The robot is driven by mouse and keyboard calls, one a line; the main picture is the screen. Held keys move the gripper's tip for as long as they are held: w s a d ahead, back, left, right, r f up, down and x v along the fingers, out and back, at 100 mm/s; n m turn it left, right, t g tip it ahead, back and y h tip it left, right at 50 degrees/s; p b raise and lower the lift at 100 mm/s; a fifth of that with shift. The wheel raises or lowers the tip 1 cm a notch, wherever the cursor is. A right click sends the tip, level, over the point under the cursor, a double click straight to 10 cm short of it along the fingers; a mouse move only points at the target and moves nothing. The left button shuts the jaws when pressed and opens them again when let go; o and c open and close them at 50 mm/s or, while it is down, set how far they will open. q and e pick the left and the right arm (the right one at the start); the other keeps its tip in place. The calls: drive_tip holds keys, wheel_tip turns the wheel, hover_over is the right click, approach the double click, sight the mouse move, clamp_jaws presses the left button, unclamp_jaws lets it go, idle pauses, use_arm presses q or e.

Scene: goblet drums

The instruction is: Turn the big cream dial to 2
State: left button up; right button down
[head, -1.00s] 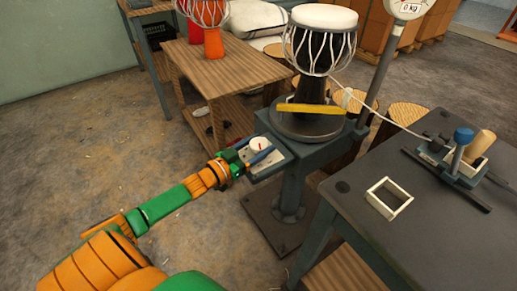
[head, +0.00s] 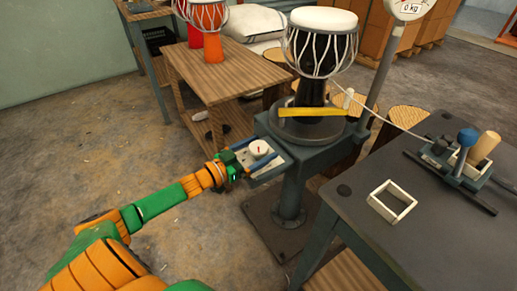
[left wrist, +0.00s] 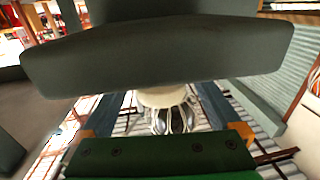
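The cream dial (head: 259,147) with a small red mark sits on a light plate at the near left end of the grey drum stand. Its numbers are too small to read. My left gripper (head: 262,162) is at this plate, with its blue fingers spread apart. The dial shows clear between or just above the fingers; contact cannot be told. In the left wrist view the two blue fingers (left wrist: 160,112) stand wide apart, with a pale round shape and white cords between them in the picture. My right gripper is not in view.
A dark table (head: 440,235) with a small cream frame (head: 391,201) is at the right. A wooden table (head: 235,75) stands behind. The floor at left is free.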

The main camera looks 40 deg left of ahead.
sight(251, 154)
use_arm(q)
drive_tip(key=shift+s+r, duration=0.1)
drive_tip(key=shift+s, duration=0.1)
drive_tip(key=p+v, duration=0.2)
drive_tip(key=v, duration=0.4)
drive_tip(key=shift+s+a, duration=0.25)
drive_tip(key=shift+s, duration=0.15)
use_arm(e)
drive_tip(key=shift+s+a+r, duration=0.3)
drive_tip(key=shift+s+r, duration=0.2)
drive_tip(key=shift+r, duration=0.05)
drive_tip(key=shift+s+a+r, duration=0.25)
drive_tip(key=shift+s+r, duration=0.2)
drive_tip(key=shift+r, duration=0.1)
use_arm(q)
drive_tip(key=shift+s, duration=0.1)
